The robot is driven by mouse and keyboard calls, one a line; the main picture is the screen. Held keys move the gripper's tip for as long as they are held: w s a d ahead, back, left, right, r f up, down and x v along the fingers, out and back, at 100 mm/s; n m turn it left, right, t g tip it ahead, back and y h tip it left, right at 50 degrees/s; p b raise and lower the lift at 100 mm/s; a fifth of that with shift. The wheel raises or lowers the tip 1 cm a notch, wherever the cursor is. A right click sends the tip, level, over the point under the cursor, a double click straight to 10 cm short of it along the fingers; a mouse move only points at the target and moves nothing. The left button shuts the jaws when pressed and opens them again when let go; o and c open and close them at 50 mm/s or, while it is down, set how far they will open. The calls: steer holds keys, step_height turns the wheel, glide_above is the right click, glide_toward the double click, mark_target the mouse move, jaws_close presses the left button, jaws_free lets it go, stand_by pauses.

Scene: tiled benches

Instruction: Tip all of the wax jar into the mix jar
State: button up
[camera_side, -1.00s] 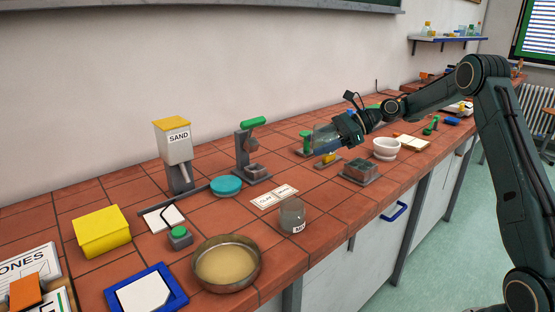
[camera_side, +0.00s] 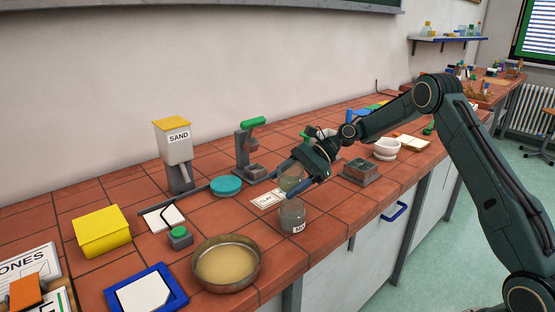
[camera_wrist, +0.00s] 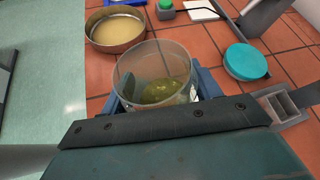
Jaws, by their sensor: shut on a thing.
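My gripper (camera_side: 294,184) is shut on a clear jar (camera_side: 291,175), which I take to be the wax jar; no name on it can be read. It hangs just behind and above the mix jar (camera_side: 292,217), a small clear jar with a partly readable label standing on the bench. In the wrist view the held jar (camera_wrist: 128,62) sits between the blue fingers with its open mouth visible and yellow-green stuff (camera_wrist: 165,93) inside. Its exact tilt is hard to tell. I cannot make out the mix jar separately there.
A brown bowl of tan stuff (camera_side: 226,265) stands left of the mix jar. A grey block (camera_side: 360,171) and white mortar (camera_side: 387,149) stand right.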

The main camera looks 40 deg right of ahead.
mark_target(287, 169)
stand_by(0.4)
steer(key=shift+w+d+r+n+t+h, duration=0.15)
steer(key=shift+w+r+n+t+h, duration=0.1)
steer(key=shift+r+n+t+h, duration=0.35)
steer(key=shift+f, duration=0.2)
steer(key=shift+w+d+r+n+t+h, duration=0.1)
steer(key=shift+r+n+t+h, duration=0.35)
steer(key=shift+n, duration=0.25)
steer(key=shift+r, duration=0.15)
steer(key=shift+w+r+n+t+h, duration=0.1)
steer(key=shift+r+n+t+h, duration=0.3)
steer(key=shift+n+t, duration=0.2)
